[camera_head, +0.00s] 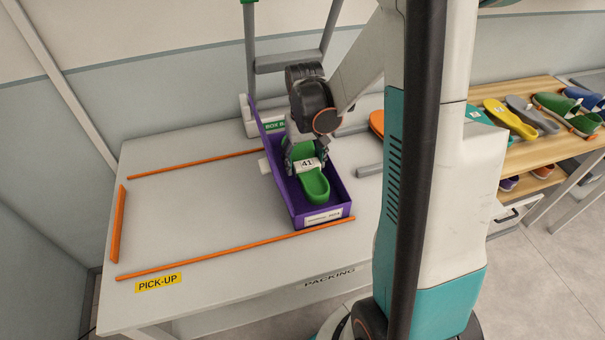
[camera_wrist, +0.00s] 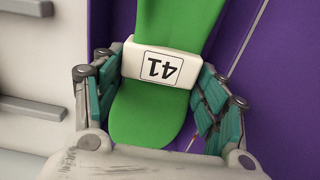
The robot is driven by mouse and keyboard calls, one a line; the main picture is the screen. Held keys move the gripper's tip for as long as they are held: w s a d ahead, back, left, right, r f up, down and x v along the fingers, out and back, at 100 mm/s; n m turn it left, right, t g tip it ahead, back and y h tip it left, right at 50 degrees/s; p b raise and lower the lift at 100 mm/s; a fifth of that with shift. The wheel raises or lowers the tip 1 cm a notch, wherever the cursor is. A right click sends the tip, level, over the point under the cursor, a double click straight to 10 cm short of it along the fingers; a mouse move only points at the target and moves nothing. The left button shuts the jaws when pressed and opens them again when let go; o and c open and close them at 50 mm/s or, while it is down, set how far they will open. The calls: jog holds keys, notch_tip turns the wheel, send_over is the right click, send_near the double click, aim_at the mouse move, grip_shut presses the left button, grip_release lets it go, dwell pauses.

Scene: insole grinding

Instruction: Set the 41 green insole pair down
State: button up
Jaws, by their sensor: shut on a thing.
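The green insole pair (camera_head: 316,185) carries a white band marked 41. It shows in the head view inside or just over the open purple box (camera_head: 336,185); I cannot tell if it touches the box floor. My gripper (camera_head: 305,163) points down over the box and is shut on the pair near the band. In the wrist view, the green insole pair (camera_wrist: 150,115) lies between the teal finger pads of my gripper (camera_wrist: 158,100), with the purple box (camera_wrist: 285,80) behind it. The lower insole of the pair is hidden.
The box stands on a white table (camera_head: 200,220) with orange strips (camera_head: 230,250) around a clear area. A PICK-UP label (camera_head: 158,283) is at the front left. A shelf (camera_head: 535,150) with several coloured insoles stands at the right. A box stand rises behind the box.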

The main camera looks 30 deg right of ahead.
aim_at(304, 161)
jog(key=shift+f+b, duration=0.75)
jog(key=shift+f, duration=1.65)
jog(key=shift+f, duration=0.2)
jog(key=o, duration=0.8)
jog(key=shift+o, duration=0.2)
jog(key=shift+r, duration=0.1)
notch_tip(304, 161, up, 12)
jog(key=p, duration=0.4)
jog(key=shift+r, duration=0.1)
